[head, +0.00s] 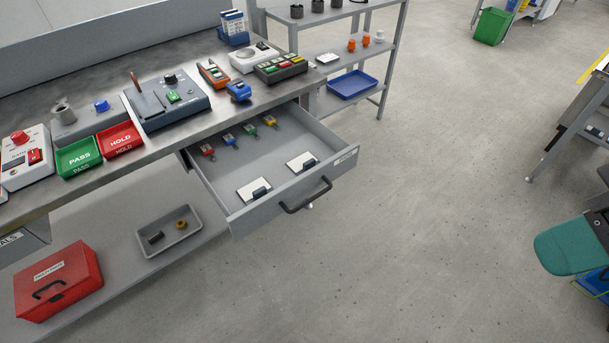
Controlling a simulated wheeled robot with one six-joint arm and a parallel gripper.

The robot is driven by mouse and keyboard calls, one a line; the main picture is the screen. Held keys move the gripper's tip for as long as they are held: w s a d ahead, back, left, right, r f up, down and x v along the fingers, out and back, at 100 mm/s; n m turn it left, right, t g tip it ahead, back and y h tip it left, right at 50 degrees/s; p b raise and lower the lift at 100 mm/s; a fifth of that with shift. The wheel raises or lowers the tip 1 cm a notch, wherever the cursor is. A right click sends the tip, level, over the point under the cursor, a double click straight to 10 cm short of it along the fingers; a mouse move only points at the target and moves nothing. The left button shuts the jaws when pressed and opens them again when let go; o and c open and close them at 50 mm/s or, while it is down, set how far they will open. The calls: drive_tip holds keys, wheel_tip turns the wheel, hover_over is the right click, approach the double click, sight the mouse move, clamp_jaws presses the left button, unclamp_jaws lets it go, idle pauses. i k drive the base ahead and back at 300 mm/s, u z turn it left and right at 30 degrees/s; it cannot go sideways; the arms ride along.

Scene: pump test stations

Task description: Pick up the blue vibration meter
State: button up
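A small blue handheld device (239,92), which looks like the blue vibration meter, lies on the workbench (190,112) near its front edge, above the open drawer. Its label is too small to read. An orange and dark handheld device (213,74) lies just behind it to the left, close by. My gripper is not in this view.
The open drawer (333,190) juts out below the bench, holding several coloured tags and two white cards. A dark block with coloured buttons (280,68) and a grey test unit (168,101) flank the blue device. The floor (420,220) in front is clear.

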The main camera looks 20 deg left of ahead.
sight(240, 90)
drive_tip(key=z, duration=0.15)
drive_tip(key=i, duration=3.1)
drive_tip(key=u, duration=3.2)
